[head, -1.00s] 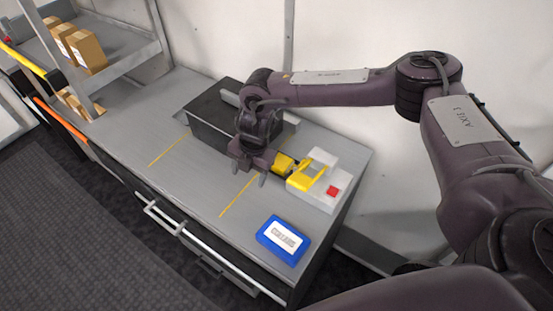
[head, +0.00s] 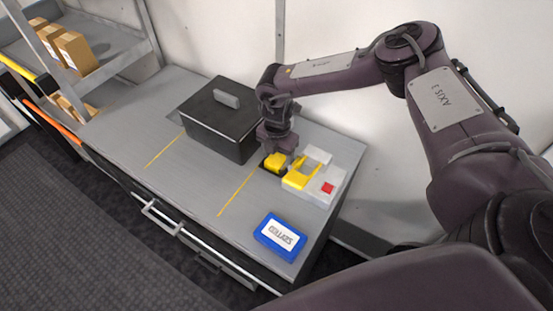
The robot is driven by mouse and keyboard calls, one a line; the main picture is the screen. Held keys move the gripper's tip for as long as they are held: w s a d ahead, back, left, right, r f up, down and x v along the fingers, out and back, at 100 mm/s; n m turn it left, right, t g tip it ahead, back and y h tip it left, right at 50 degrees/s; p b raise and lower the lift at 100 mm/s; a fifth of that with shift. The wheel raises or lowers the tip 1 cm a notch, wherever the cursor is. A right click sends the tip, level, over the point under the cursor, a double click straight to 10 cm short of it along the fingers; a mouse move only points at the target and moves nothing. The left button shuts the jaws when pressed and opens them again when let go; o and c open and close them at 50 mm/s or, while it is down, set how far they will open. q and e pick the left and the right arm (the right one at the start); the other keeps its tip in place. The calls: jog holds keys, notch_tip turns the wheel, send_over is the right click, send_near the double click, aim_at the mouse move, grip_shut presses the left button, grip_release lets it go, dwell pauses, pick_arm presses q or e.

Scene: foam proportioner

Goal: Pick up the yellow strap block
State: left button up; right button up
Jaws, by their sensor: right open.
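The yellow strap block (head: 275,162) sits on the grey counter, between the black box and the white device. It looks small and yellow with a dark lower part. My right gripper (head: 277,152) points down right at the block, with its fingers open. I cannot tell whether the fingers straddle the block or touch it. My gripper and wrist hide part of the block's back side. My left gripper does not show.
A white device (head: 324,192) with a yellow handle (head: 301,174) and red button stands close right of the block. A black lidded box (head: 218,128) stands left. A blue labelled case (head: 280,237) lies at the counter's (head: 180,176) front right. The counter's left part is clear.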

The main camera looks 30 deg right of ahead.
jog(key=c, duration=0.8)
